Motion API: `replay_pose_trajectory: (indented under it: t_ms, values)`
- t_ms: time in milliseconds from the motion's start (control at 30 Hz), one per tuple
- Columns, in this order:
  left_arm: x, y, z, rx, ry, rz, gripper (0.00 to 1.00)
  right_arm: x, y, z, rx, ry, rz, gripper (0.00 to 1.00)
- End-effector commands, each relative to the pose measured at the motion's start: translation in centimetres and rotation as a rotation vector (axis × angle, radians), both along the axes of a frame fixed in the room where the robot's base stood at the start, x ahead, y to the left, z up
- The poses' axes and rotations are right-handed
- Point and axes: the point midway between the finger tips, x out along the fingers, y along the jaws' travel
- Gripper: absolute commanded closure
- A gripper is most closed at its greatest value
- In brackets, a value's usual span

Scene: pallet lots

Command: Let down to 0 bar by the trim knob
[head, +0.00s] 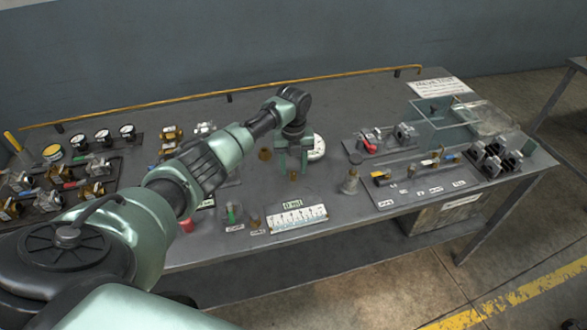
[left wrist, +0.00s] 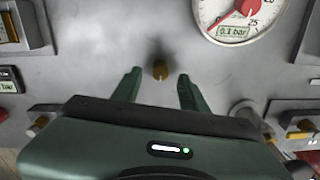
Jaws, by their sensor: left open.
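In the head view the gauge (head: 319,148) is partly hidden behind the gripper. My right gripper is not in view.
Another brown knob (head: 265,154) stands left of the gripper. A white scale plate (head: 297,219) lies in front, near the bench edge. A conical metal piece (head: 349,183) and a valve board (head: 418,185) are to the right. Valves and small gauges crowd the left.

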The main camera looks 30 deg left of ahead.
Motion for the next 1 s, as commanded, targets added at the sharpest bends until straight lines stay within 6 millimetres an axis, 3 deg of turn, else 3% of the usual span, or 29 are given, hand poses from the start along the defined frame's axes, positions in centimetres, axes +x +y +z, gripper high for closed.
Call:
replay_pose_trajectory:
  t_ms: [200, 500, 667, 1000]
  values:
    - [0.0, 0.0, -2.2, -0.001, 0.000, 0.001, 0.57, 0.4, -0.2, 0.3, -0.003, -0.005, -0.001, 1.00]
    - [0.0, 0.0, -2.6, 0.000, 0.000, 0.001, 0.57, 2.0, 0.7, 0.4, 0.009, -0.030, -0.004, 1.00]
    - [0.0, 0.0, -2.6, 0.000, 0.000, 0.001, 0.98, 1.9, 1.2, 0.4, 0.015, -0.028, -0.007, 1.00]
    - [0.0, 0.0, -2.5, 0.000, 0.000, 0.026, 1.00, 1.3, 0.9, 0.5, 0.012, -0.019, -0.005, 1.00]
